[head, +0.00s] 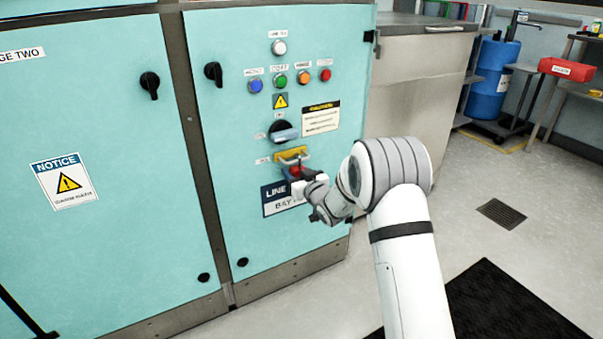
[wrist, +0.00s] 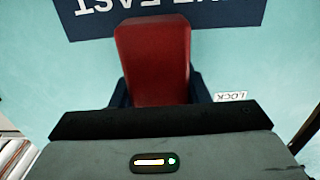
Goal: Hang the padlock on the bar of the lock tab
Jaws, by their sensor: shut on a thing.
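The red padlock (head: 295,172) is in my gripper (head: 299,180), just in front of the teal cabinet door. In the wrist view the red padlock body (wrist: 153,58) sits between the two dark fingers of my gripper (wrist: 158,92), which are shut on it. The yellow lock tab (head: 290,152) is on the door below the dark rotary handle. A pale grey loop shows in front of the tab, right above the padlock. I cannot tell whether the shackle is around the bar or only in front of it. The wrist view does not show the shackle or the tab.
A dark blue sign (head: 276,202) is on the door below and behind my gripper. The rotary handle (head: 284,132) juts out just above the tab. Coloured buttons (head: 280,82) are higher up. Open floor lies to the right, with a black mat (head: 505,305).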

